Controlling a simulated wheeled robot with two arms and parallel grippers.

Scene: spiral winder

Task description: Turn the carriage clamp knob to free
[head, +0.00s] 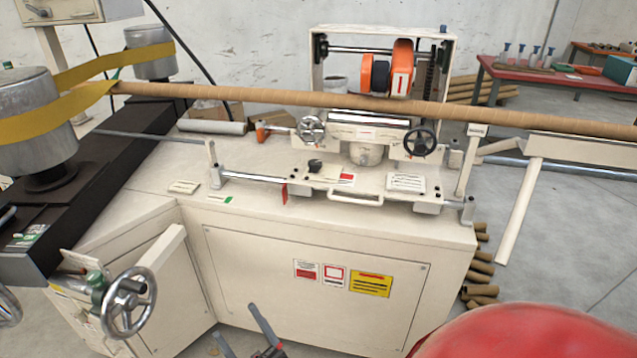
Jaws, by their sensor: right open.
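The winder's carriage (345,182) is a cream plate with labels and a front handle, sitting on the cabinet top. A small black knob (315,165) stands at the left of this plate; it looks like the clamp knob, but its markings are too small to read. My right gripper (235,322) is at the bottom edge, in front of the cabinet and well below the knob. Its two grey fingers are apart with nothing between them. My left gripper is not in view.
Two handwheels (311,129) (420,142) flank the carriage. A long brown tube (250,94) crosses above it, with yellow belts (60,115) at left. A large handwheel (128,302) juts out at lower left.

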